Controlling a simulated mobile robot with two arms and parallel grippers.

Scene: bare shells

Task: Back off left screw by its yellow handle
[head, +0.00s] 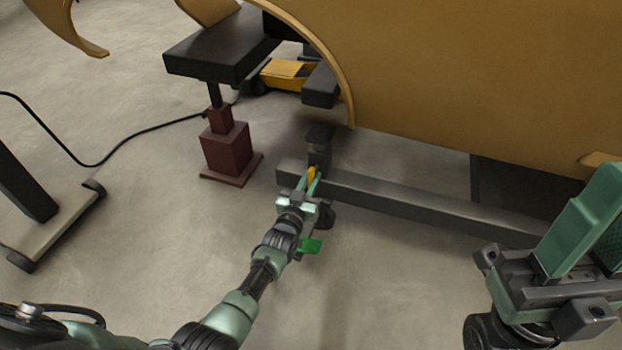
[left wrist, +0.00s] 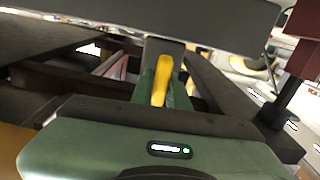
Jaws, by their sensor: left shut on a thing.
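The yellow handle (head: 311,174) of the left screw shows between the fingers of my left gripper (head: 312,183), at the near side of a dark grey beam's left end. In the left wrist view the yellow handle (left wrist: 162,80) stands upright between the green fingers of my left gripper (left wrist: 163,92), which is shut on it. The dark screw post (head: 319,147) rises above the beam just behind the handle. The screw's thread is hidden. My right gripper (head: 535,285) is at the lower right, away from the beam; its fingertips are not clearly seen.
The dark beam (head: 420,208) runs right beneath a large tan curved shell (head: 480,80). A dark red stand (head: 228,150) with a black top stands to the left. A black cable (head: 130,145) crosses the floor. A wheeled base (head: 50,225) is at far left. Floor in front is clear.

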